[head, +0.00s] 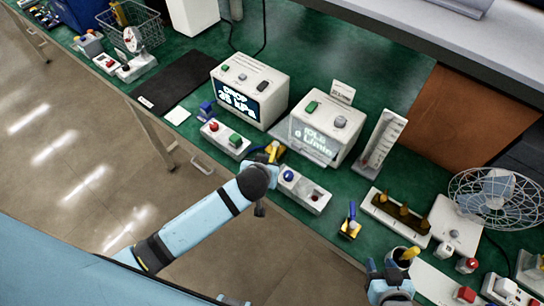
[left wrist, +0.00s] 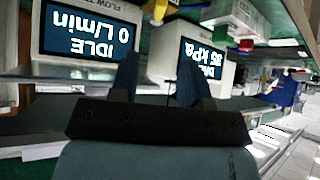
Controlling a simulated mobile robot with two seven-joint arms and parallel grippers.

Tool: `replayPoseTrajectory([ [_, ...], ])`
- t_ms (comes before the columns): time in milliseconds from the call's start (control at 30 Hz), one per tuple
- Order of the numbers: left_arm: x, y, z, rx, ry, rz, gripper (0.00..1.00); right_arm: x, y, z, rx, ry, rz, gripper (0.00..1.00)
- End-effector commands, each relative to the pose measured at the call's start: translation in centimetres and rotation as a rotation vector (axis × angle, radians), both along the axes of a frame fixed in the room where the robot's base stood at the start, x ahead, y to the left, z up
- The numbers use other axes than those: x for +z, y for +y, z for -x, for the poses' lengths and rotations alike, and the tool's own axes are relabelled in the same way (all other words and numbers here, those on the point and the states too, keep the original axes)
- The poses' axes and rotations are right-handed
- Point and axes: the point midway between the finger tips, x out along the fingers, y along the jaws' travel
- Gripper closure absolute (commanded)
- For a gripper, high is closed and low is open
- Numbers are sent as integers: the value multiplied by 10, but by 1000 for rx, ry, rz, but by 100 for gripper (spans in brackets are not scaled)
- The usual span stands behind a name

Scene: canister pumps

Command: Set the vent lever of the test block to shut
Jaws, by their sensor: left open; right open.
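A small white block (head: 305,193) with a blue part (head: 288,175) and a dark red knob (head: 315,196) lies near the bench's front edge in the head view. It may be the test block; I cannot read a vent lever position. A yellow lever-like piece (head: 276,152) shows just beyond my left wrist. My left gripper is mostly hidden behind its wrist in the head view. In the left wrist view its fingers (left wrist: 157,75) are open and empty, facing the display boxes. My right gripper (head: 391,275) is open at the lower right, beside a cup (head: 402,258) with a yellow-topped item.
A box reading 35 kPa (head: 262,84) and a box reading IDLE 0 L/min (head: 317,145) stand behind. A button box (head: 225,139) is to the left. A blue-and-yellow piece (head: 350,222), a bottle rack (head: 395,216) and a wire fan (head: 495,198) are to the right.

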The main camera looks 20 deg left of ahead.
Motion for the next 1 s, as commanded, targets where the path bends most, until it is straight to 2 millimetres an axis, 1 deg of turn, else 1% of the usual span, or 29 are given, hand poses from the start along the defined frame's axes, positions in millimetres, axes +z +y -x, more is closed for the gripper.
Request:
replayPoseTrajectory([
  [167, -23, 3, -25, 0, 0, -3, 57, 4, 0, 0, -1, 0, 0, 57],
  [300, -45, 5, -46, -1, 1, -3, 57, 7, -1, 0, -2, -1, 1, 57],
  [500, -71, 7, -72, -1, 0, -1, 57, 9, -1, 0, -3, -1, 1, 57],
  [600, -81, 7, -81, -1, 1, -1, 57, 9, -1, 0, -4, -1, 1, 57],
  [700, -86, 8, -86, -1, 0, 0, 57, 10, -1, 0, -4, -1, 1, 57],
  [1000, -89, 8, -88, -1, 1, 1, 57, 9, -2, 0, -5, -2, 1, 57],
])
